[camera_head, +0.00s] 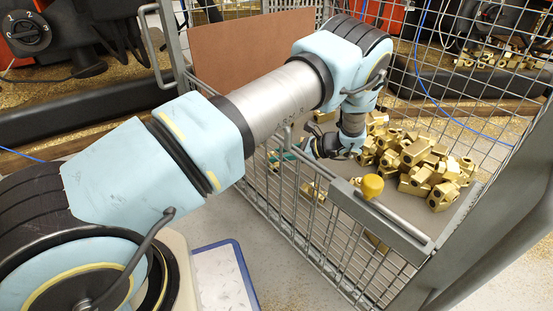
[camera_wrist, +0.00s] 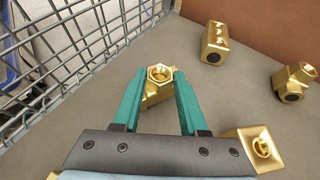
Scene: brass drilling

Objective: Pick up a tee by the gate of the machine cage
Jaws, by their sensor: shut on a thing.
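In the wrist view a brass tee (camera_wrist: 158,84) sits between the two green fingers of my gripper (camera_wrist: 152,90), which are shut on it. Its round open port faces the camera. The grey cage floor lies below it; I cannot tell whether the tee touches that floor. In the head view my arm reaches over the wire gate (camera_head: 320,215) into the cage. There my gripper (camera_head: 283,160) shows only in part, as green behind the gate wires, and the held tee cannot be made out.
A heap of brass tees (camera_head: 418,165) lies at the right in the cage. In the wrist view loose tees lie close by: one beside the right finger (camera_wrist: 254,148), one at the back (camera_wrist: 214,43), one at the right (camera_wrist: 293,82). Wire mesh (camera_wrist: 75,45) stands at the left.

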